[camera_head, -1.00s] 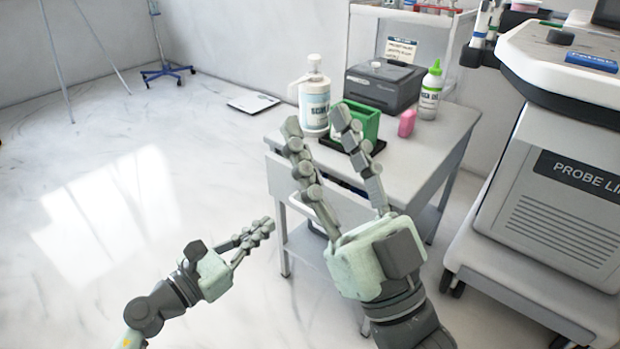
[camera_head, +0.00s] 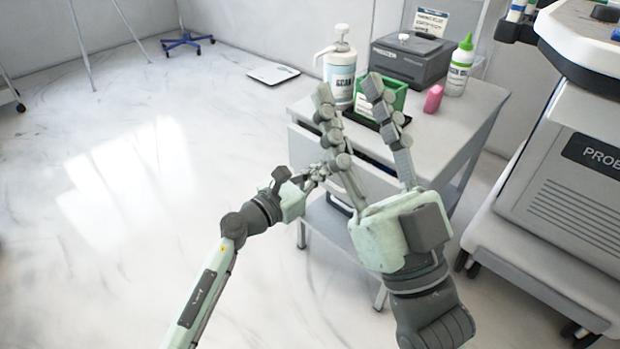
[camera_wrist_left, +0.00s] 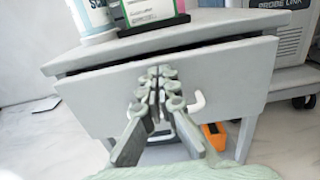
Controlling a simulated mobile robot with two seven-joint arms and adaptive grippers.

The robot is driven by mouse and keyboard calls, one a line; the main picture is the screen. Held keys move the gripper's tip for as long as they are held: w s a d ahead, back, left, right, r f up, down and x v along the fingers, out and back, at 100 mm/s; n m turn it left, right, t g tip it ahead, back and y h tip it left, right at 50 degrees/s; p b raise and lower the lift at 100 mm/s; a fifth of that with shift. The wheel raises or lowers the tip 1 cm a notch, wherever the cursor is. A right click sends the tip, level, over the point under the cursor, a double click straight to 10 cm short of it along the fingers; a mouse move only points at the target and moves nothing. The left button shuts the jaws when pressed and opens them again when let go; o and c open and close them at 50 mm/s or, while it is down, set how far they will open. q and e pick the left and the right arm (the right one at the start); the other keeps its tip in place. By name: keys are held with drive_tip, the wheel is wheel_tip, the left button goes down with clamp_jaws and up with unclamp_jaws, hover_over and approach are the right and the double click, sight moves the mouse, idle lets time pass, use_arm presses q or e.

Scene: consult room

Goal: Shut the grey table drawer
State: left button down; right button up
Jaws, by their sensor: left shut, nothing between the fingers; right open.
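The grey table (camera_head: 462,125) has its drawer (camera_head: 304,150) pulled partly out; in the left wrist view a dark gap shows above the drawer front (camera_wrist_left: 232,78). A white handle (camera_wrist_left: 196,102) is on that front, partly hidden by my fingers. My left gripper (camera_head: 322,169) is shut and empty, its fingertips at the middle of the drawer front, by the handle (camera_wrist_left: 160,75). I cannot tell whether they touch. My right gripper (camera_head: 348,88) is open and empty in front of the tabletop items in the head view, hiding part of the drawer.
On the tabletop are a pump bottle (camera_head: 340,72), a green box (camera_head: 391,94), a pink object (camera_head: 433,99), a green-capped bottle (camera_head: 459,70) and a dark grey device (camera_head: 411,62). A probe cart (camera_head: 555,170) stands right.

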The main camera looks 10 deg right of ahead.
use_arm(q)
drive_tip(key=shift+w+d, duration=0.35)
drive_tip(key=shift+d, duration=0.05)
use_arm(e)
drive_tip(key=shift+s+d+r, duration=0.1)
drive_tip(key=shift+s+r, duration=0.05)
